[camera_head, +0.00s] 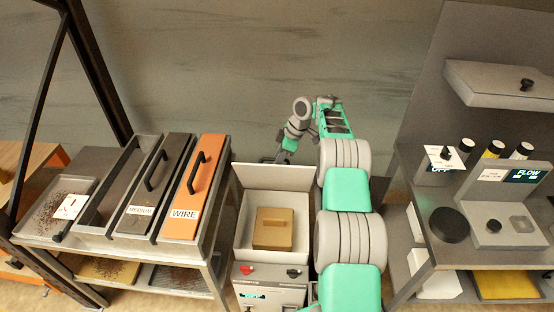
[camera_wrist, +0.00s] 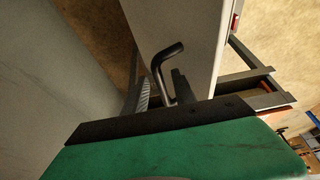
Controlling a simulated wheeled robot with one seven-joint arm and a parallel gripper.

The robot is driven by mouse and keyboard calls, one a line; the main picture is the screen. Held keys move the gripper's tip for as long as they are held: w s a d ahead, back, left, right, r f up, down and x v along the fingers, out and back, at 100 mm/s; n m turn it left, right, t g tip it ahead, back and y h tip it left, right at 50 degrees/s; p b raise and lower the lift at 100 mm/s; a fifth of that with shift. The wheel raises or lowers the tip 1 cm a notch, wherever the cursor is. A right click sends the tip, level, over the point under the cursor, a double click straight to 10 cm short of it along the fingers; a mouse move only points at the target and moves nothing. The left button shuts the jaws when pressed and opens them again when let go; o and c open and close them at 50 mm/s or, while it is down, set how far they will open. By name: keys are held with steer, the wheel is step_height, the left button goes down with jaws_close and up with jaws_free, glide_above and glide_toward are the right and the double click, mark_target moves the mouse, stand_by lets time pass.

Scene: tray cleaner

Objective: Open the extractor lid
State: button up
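The extractor is a pale box (camera_head: 241,235) in the middle of the head view, with a brown block (camera_head: 272,229) inside. A pale panel, apparently its lid (camera_head: 262,180), stands upright at the back, leaving the top uncovered. The wrist view shows a pale panel (camera_wrist: 195,35) with a bent black handle (camera_wrist: 162,68). My gripper (camera_wrist: 180,88) is close to this handle, with a dark finger beside it. Contact is unclear and the other finger is not clearly seen. In the head view, my gripper's end is behind the upright panel and mostly hidden.
A metal rack (camera_head: 205,255) on the left holds an orange WIRE box (camera_head: 190,211), a grey MEDIUM box (camera_head: 140,217) and trays. A grey station (camera_head: 480,205) with knobs and a display stands on the right. My arm lies close along the extractor's right side.

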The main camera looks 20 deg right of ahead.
steer(key=p+v, duration=0.2)
steer(key=v, duration=0.5)
steer(key=shift+d+r+p, duration=0.1)
steer(key=shift+r+p, duration=0.25)
